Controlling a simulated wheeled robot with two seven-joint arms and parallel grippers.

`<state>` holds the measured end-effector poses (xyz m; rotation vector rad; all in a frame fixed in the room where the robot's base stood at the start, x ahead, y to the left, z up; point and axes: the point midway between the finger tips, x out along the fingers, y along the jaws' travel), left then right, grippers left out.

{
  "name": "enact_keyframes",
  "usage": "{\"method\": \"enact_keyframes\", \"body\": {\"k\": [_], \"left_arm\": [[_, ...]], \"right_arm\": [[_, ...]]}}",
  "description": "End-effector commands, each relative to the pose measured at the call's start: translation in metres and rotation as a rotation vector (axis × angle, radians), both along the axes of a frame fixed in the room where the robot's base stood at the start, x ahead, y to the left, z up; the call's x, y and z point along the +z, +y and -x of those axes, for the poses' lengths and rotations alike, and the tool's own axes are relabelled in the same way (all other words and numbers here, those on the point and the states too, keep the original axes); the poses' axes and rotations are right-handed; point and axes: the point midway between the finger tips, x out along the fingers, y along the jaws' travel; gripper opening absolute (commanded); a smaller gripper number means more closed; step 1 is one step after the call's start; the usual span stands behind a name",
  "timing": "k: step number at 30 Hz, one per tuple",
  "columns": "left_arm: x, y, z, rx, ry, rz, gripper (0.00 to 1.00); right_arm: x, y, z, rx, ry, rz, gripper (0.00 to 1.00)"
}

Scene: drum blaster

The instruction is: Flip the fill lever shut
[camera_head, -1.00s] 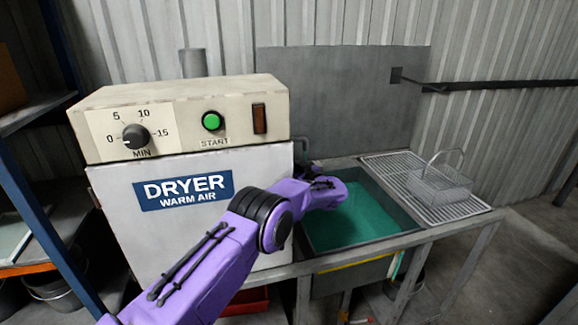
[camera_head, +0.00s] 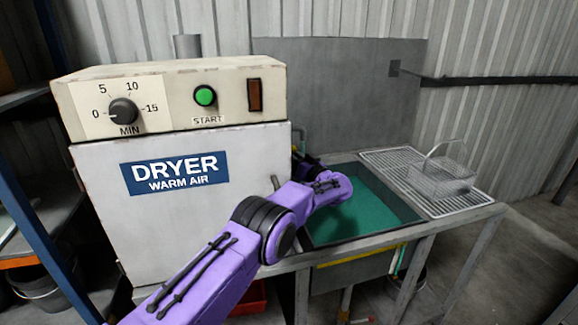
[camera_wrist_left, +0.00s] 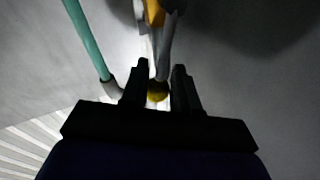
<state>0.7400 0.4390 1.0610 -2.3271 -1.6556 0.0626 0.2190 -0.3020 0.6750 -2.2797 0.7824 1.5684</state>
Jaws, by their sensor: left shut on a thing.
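In the left wrist view, my left gripper (camera_wrist_left: 160,72) is shut on a slim grey lever (camera_wrist_left: 162,55). The lever runs up between the fingers, with a yellow part above and a yellow round part (camera_wrist_left: 157,91) behind them. I take this to be the fill lever; much of it is in shadow. In the head view, my purple left arm reaches over the near left corner of the sink (camera_head: 405,205), which holds green liquid (camera_head: 362,215). The arm largely hides the gripper and lever there. My right gripper is in neither view.
The white dryer (camera_head: 240,165) stands close left of my arm. A wire basket (camera_head: 443,180) sits on the rack (camera_head: 385,158) right of the sink. A green pipe (camera_wrist_left: 86,38) runs beside my left gripper. A grey panel (camera_head: 345,95) rises behind the sink.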

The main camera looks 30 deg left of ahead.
Motion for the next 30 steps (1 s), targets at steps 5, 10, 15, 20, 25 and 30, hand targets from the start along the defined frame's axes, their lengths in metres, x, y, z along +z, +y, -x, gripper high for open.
{"method": "enact_keyframes", "body": {"k": [5, 10, 15, 20, 25, 30], "left_arm": [[-0.009, -0.005, -0.005, -0.001, 0.09, -0.075, 0.0], [-0.011, -0.008, -0.009, -0.001, 0.155, -0.13, 0.0], [-0.011, -0.009, -0.011, -0.001, 0.192, -0.161, 0.0], [-0.011, -0.01, -0.012, -0.001, 0.207, -0.172, 0.0], [-0.011, -0.01, -0.012, -0.001, 0.208, -0.174, 0.0], [-0.011, -0.01, -0.012, -0.001, 0.207, -0.173, 0.0]], "right_arm": [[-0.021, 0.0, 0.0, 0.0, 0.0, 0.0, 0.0], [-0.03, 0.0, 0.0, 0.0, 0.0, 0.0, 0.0], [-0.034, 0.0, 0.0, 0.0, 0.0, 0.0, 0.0], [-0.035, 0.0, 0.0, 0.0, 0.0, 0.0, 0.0], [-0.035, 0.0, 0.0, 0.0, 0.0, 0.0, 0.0], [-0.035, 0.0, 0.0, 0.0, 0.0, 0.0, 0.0]]}}
